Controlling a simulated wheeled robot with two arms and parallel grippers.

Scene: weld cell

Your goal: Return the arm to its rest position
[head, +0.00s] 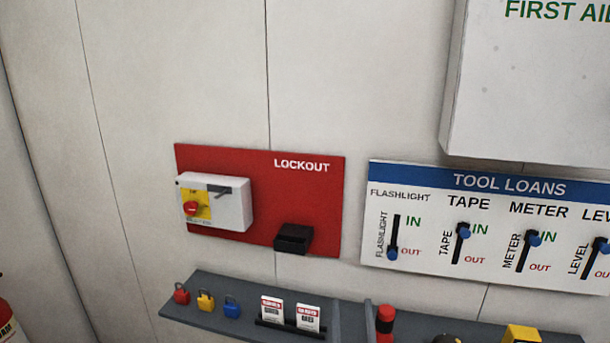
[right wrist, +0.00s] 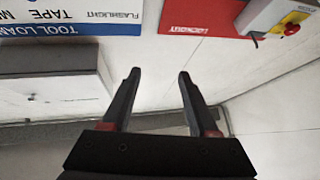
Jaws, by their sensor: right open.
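My right gripper (right wrist: 160,75) shows in the right wrist view, with its two dark fingers apart and nothing between them. The pale wall panels are behind the fingertips. The picture is upside down there, with the lockout board (right wrist: 198,14) and the tool loans board (right wrist: 75,18) along its top edge. The gripper looks clear of both boards. No part of either arm shows clearly in the head view. My left gripper is in neither view.
The red lockout board (head: 215,154) carries a switch box (head: 228,205) and a black holder (head: 293,238). The tool loans board (head: 420,268) is to its right, below a first aid cabinet (head: 540,90). A grey shelf (head: 350,318) holds padlocks and tags. A red cylinder (head: 5,320) stands lower left.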

